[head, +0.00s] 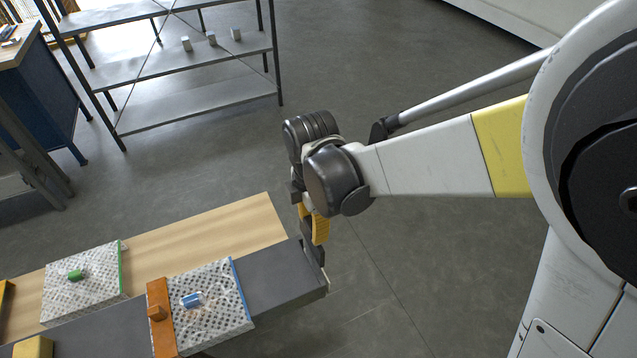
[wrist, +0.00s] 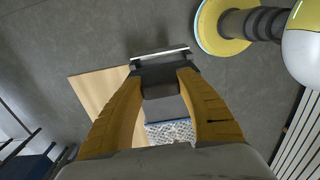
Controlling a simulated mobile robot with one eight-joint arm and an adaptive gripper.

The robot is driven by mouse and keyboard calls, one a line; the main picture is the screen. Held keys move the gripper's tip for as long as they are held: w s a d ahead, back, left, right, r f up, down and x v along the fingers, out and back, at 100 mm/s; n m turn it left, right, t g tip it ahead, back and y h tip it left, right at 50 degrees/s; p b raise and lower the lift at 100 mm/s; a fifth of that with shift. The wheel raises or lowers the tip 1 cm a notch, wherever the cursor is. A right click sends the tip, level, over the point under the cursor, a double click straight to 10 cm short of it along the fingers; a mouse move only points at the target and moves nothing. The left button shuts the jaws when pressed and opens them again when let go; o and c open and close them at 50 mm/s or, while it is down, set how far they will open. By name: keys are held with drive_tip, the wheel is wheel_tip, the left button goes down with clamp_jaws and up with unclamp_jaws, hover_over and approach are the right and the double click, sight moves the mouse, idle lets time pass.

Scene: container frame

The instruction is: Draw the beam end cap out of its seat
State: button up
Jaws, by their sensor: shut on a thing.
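My gripper (head: 313,240) is at the right end of the dark grey beam (head: 275,289), reaching down to it from above. In the wrist view, the two yellow fingers of my gripper (wrist: 161,75) are shut on the dark end cap (wrist: 160,90), which lies between the fingertips. A pale strip shows just beyond the fingertips. In the head view the fingers and beam end largely hide the cap. I cannot tell how deep the cap sits in its seat.
A patterned block with a blue edge (head: 222,318) and one with a green edge (head: 90,292) are on the left. A wooden board (head: 215,232) runs behind the beam. A metal shelf (head: 190,95) stands at the back. The floor right of the beam is clear.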

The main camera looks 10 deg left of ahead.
drive_tip(key=shift+r+p, duration=1.75)
drive_tip(key=shift+r, duration=0.8)
